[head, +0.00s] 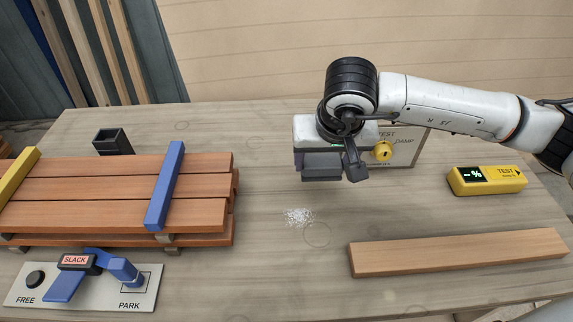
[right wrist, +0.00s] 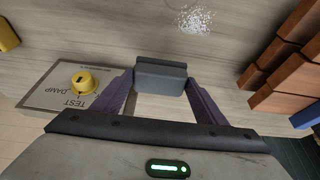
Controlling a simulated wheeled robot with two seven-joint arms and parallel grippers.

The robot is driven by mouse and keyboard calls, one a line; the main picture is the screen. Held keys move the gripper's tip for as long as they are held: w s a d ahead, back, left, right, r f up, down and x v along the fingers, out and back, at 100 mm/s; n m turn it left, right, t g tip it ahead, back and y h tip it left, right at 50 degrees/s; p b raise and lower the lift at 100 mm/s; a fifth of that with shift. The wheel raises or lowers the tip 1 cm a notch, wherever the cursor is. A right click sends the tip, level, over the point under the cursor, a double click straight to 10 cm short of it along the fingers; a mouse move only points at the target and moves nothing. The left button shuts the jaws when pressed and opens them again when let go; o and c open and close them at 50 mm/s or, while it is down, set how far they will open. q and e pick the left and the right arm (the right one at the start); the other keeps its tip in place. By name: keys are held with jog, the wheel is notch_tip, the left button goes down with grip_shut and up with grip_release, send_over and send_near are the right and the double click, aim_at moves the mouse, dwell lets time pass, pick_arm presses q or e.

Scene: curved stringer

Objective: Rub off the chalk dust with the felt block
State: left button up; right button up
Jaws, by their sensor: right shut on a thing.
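The chalk dust (head: 299,216) is a small white speckled patch on the bare wooden bench, near the middle of the head view. It also shows at the top of the right wrist view (right wrist: 195,17). My right gripper (head: 335,172) is shut on the grey felt block (head: 320,166), which sits between the fingers in the right wrist view (right wrist: 160,77). The block is behind and a little right of the dust, apart from it. It seems held above the bench, but the exact height is hard to tell. My left gripper is not in view.
Stacked boards (head: 100,190) with blue and yellow bars stand left. A SLACK lever plate (head: 30,290) is front left, a dark open box (head: 113,142) behind. A TEST/DAMP panel (head: 405,150), yellow meter (head: 487,180) and loose board (head: 460,253) are right. Bench around the dust is clear.

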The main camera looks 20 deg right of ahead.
jog(key=shift+r+p, duration=0.3)
jog(key=shift+r, duration=0.75)
